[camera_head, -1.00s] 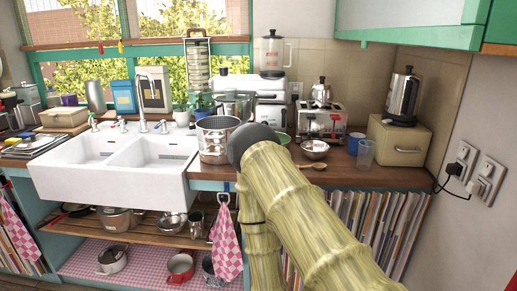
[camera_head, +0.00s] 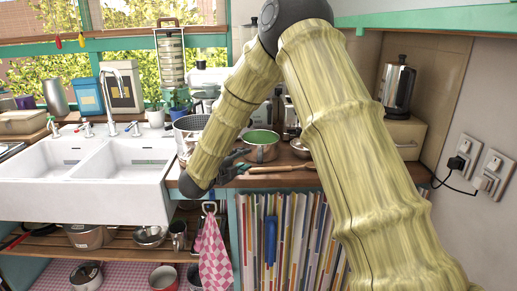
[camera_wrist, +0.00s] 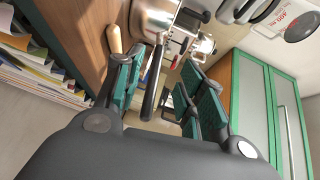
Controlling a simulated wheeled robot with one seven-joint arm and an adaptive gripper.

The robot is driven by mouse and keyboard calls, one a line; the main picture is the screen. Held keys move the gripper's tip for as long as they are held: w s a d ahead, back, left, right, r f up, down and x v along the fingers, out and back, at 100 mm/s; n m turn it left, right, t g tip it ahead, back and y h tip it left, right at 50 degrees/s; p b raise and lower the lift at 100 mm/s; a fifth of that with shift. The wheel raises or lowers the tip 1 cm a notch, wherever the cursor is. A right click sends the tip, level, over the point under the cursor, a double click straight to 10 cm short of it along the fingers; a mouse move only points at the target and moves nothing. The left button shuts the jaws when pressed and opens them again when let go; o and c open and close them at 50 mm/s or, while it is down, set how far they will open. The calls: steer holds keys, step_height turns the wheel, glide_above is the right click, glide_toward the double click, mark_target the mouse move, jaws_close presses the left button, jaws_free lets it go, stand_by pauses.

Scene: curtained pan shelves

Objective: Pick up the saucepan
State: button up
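The saucepan (camera_head: 262,153) is a steel pan with a green inside, standing on the wooden counter in the head view. In the wrist view its shiny body (camera_wrist: 154,18) is at the top, and its dark handle (camera_wrist: 154,82) runs down between my fingers. My gripper (camera_head: 234,168) is low beside the pan at the counter's front edge, partly hidden by my arm in the head view. In the wrist view my gripper (camera_wrist: 158,75) is open, with green pads on both sides of the handle and gaps showing.
A wooden spoon (camera_head: 283,168) lies on the counter close to my gripper. A steel pot (camera_head: 190,128) stands left of the pan, beside the white sink (camera_head: 95,185). A small steel bowl (camera_head: 299,148) and a toaster are right and behind. Books (camera_head: 285,235) fill the shelf below.

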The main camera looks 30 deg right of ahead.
mark_target(260, 152)
steer(key=shift+p+x, duration=1.5)
steer(key=shift+x, duration=3.85)
jaws_close()
steer(key=shift+r, duration=0.1)
